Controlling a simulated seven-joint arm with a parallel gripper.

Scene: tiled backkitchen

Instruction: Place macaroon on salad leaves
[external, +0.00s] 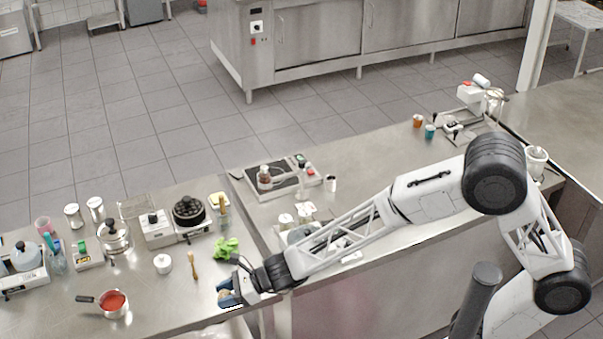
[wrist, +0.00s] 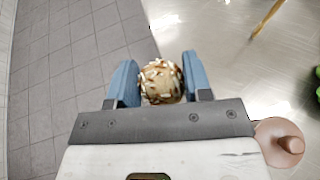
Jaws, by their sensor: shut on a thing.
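The macaroon (wrist: 161,82), a round tan-brown piece with white sprinkles, sits between the blue fingers of my gripper (wrist: 160,84) in the wrist view. The fingers are shut on its two sides. In the external view my gripper (external: 229,292) is low near the front edge of the left steel counter, and the macaroon is mostly hidden by the fingers. The salad leaves (external: 228,248), a bright green bunch, lie on the counter just behind my gripper, apart from it. A bit of green leaf (wrist: 317,88) shows at the right edge of the wrist view.
A wooden-handled tool (external: 193,266) lies left of the leaves. A small white lidded pot (external: 162,263) and a pan with red contents (external: 114,304) are farther left. A scale with a dark pot (external: 188,211) stands behind. A pinkish-brown knobbed object (wrist: 280,142) is beside my gripper.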

